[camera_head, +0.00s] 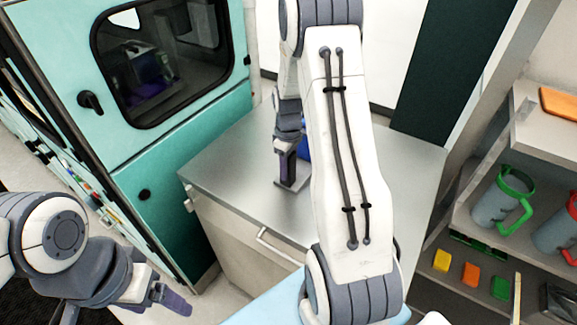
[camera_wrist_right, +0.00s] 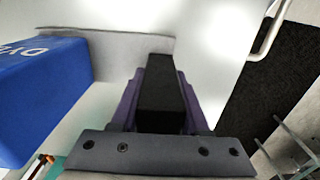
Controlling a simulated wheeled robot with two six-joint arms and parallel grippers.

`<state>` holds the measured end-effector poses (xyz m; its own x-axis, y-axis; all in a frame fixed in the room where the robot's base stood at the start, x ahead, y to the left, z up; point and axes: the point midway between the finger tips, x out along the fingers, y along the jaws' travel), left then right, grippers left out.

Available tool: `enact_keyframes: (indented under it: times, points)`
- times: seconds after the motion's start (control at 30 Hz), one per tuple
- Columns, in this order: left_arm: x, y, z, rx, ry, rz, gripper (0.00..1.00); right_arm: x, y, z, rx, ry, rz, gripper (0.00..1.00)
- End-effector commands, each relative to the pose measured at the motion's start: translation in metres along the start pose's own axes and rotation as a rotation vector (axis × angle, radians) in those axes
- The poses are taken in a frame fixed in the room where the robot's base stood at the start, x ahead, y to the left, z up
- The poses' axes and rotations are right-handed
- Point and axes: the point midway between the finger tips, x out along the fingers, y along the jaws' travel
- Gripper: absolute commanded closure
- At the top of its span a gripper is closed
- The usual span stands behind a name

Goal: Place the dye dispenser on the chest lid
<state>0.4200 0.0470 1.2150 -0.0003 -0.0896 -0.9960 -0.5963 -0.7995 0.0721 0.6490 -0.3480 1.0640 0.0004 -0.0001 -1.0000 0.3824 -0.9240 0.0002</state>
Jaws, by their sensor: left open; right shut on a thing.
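My right gripper (camera_head: 287,158) hangs over the grey metal chest lid (camera_head: 235,185). It is shut on a black, handle-like part of the dye dispenser (camera_wrist_right: 160,105), seen between its purple fingers in the wrist view. A blue body with white letters (camera_wrist_right: 40,80) stands beside the gripper there. A small patch of blue and a grey base plate show in the head view, low at the lid; I cannot tell whether the base touches it. My right arm hides much of the dispenser. My left gripper (camera_head: 126,308) is open and empty, at the lower left, away from the chest.
A teal cabinet (camera_head: 175,145) with a dark window stands left of the chest. The lid's left and front parts are bare.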

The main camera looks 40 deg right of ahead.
Motion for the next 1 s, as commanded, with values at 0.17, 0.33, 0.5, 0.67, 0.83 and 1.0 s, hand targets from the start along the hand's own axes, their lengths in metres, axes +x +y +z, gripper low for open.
enact_keyframes:
  times: [0.17,0.33,0.5,0.67,0.83,1.0]
  points:
    - [0.002,0.000,0.000,-0.001,0.000,0.000,0.20,0.003,0.000,0.000,0.000,0.000,0.000,0.40]
    - [0.002,0.000,0.000,-0.001,0.000,0.000,0.20,0.003,0.000,0.000,0.000,0.000,0.000,0.25]
    - [0.002,0.000,0.000,-0.001,0.000,0.000,0.20,0.002,0.000,0.000,0.000,0.000,0.000,0.25]
    - [0.003,0.000,0.000,-0.001,0.000,0.000,0.20,-0.008,0.001,-0.001,0.000,0.003,0.003,0.25]
    - [0.011,-0.001,0.001,-0.002,0.000,0.000,0.20,-0.041,0.002,-0.002,0.000,0.006,0.006,0.25]
    - [0.018,-0.001,0.001,-0.003,0.000,0.000,0.20,-0.078,0.001,-0.001,0.000,0.005,0.005,0.25]
